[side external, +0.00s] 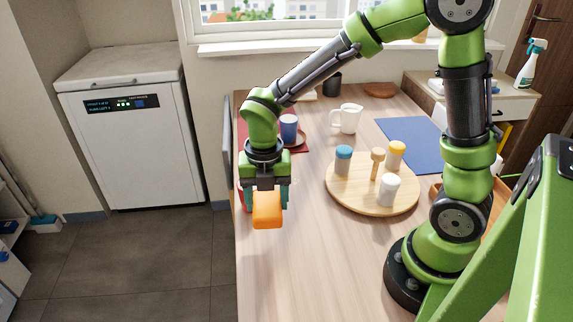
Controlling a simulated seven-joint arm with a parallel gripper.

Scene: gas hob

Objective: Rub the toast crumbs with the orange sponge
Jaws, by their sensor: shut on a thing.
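My gripper (265,193) points down over the left front part of the wooden table. It is shut on the orange sponge (267,209), a rounded block that hangs below the fingers. I cannot tell whether the sponge touches the tabletop. I cannot make out any toast crumbs; they may be too small to see or hidden behind the sponge and gripper.
A round wooden board (345,200) holds several shakers. A white jug (347,118) and a blue cup (289,128) stand farther back. A blue mat (410,140) lies to the right. The wooden table (310,260) is clear in front.

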